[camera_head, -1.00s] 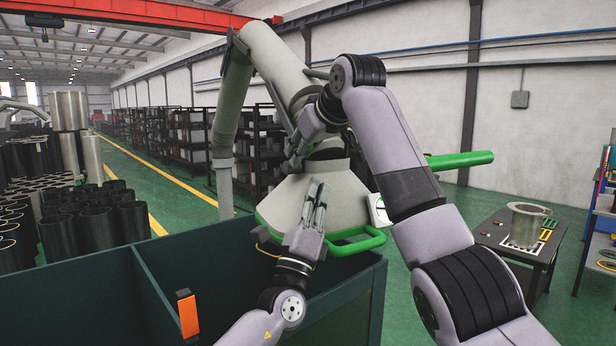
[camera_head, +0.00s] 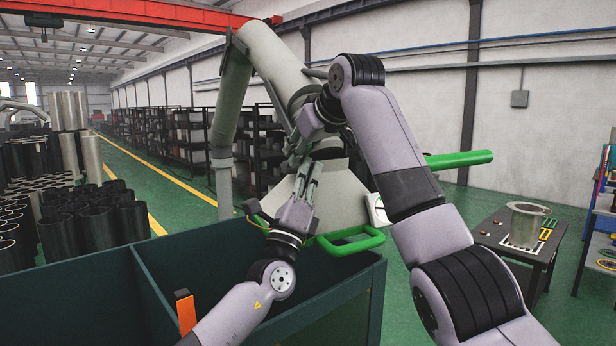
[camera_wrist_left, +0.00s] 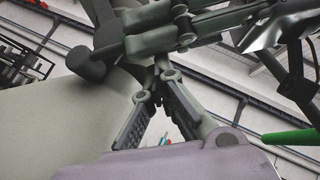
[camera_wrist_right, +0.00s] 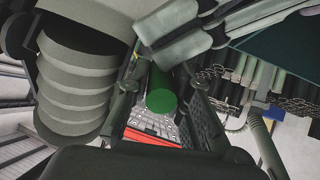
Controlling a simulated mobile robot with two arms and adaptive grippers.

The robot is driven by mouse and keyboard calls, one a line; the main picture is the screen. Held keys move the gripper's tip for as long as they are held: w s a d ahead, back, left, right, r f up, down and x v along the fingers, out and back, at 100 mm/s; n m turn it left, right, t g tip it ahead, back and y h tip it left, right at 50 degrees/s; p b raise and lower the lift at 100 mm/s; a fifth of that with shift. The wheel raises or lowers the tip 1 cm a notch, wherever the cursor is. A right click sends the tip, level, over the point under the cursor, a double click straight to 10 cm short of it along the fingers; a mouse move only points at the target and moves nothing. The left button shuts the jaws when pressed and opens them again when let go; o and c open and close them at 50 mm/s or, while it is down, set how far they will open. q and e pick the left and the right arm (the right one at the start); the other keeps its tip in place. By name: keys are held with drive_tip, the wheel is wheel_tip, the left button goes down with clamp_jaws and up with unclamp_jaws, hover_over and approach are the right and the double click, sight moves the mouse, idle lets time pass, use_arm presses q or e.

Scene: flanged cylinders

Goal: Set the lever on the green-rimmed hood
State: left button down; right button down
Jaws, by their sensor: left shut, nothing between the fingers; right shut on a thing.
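The pale grey hood (camera_head: 342,204) flares out in the middle of the head view, with a green bar loop (camera_head: 352,243) at its lower edge. My left gripper (camera_head: 308,172) is in front of the hood, fingers pointing up; its closed, empty fingers also show in the left wrist view (camera_wrist_left: 162,75). My right gripper (camera_head: 294,152) is at the neck above the hood, partly hidden by its own arm. In the right wrist view it is shut on a lever with a round green end (camera_wrist_right: 161,101). Whether the lever touches the hood cannot be told.
A dark green bin (camera_head: 190,262) stands below the hood in front. A grey duct arm (camera_head: 265,50) rises above it. A green bar (camera_head: 459,160) juts out right, behind my right arm. A dark table (camera_head: 493,240) at right bears a flanged cylinder (camera_head: 525,226).

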drive_tip(key=c, duration=1.7)
unclamp_jaws()
drive_tip(key=shift+w+d+f, duration=0.1)
drive_tip(key=shift+w+d, duration=0.05)
drive_tip(key=shift+d, duration=0.1)
use_arm(q)
drive_tip(key=shift+w+a+r, duration=0.15)
drive_tip(key=shift+a+r, duration=0.3)
drive_tip(key=shift+a, duration=0.2)
use_arm(e)
drive_tip(key=shift+o, duration=1.3)
drive_tip(key=shift+a+f, duration=0.1)
drive_tip(key=shift+f, duration=0.1)
